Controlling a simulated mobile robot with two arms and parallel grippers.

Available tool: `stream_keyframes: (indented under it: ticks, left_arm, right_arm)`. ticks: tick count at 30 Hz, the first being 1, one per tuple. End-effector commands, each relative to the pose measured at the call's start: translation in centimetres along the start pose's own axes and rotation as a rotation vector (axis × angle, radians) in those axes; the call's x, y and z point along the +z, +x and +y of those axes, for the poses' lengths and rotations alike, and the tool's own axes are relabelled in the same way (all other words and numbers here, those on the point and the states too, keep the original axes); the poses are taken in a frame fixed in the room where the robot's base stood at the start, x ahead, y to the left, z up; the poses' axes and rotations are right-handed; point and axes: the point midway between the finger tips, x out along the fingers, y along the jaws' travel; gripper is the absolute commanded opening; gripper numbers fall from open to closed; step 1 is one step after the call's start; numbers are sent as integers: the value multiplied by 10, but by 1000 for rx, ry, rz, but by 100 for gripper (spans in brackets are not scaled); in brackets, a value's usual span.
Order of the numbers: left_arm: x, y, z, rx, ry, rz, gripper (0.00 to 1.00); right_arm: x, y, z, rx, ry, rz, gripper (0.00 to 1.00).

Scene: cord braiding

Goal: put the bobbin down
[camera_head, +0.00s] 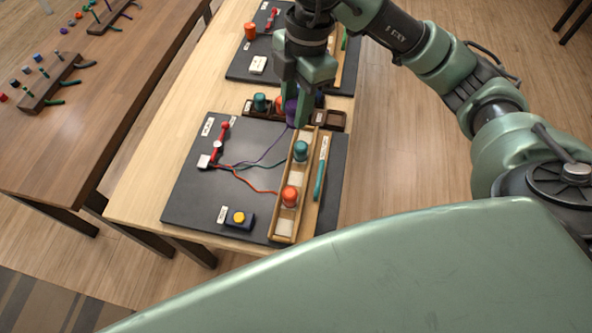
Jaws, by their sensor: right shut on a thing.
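My right gripper (297,98) is shut on a purple bobbin (291,113) near the far end of a long wooden tray (272,234). The gripper partly hides the bobbin, and I cannot tell whether the bobbin touches anything below. A purple cord (268,151) runs from it toward a red and white holder (217,150) on the dark mat (190,201). In the tray, a teal bobbin (301,151) stands in the middle and an orange bobbin (290,195) stands nearer me, each with a cord to the holder. My left gripper is out of view.
Behind the gripper, a dark brown box (329,121) holds other bobbins, including a teal one (260,102). A teal stick (321,174) lies right of the tray. A yellow button (239,217) sits at the mat's near edge. A second dark mat (243,65) lies farther back.

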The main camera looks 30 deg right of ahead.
Motion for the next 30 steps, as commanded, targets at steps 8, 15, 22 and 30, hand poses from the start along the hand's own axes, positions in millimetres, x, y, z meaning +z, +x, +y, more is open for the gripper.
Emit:
stream_keyframes:
  ticks: [8, 15, 22, 30]
  left_arm:
    - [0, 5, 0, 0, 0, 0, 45]
    - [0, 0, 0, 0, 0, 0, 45]
    - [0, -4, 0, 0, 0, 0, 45]
    - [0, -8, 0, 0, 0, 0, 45]
  right_arm:
    - [-3, 38, -14, -2, 8, 3, 0]
    - [8, 100, -14, -2, 9, -2, 0]
    - [15, 146, -12, 3, 7, -3, 0]
    - [19, 172, -12, 3, 7, -2, 0]
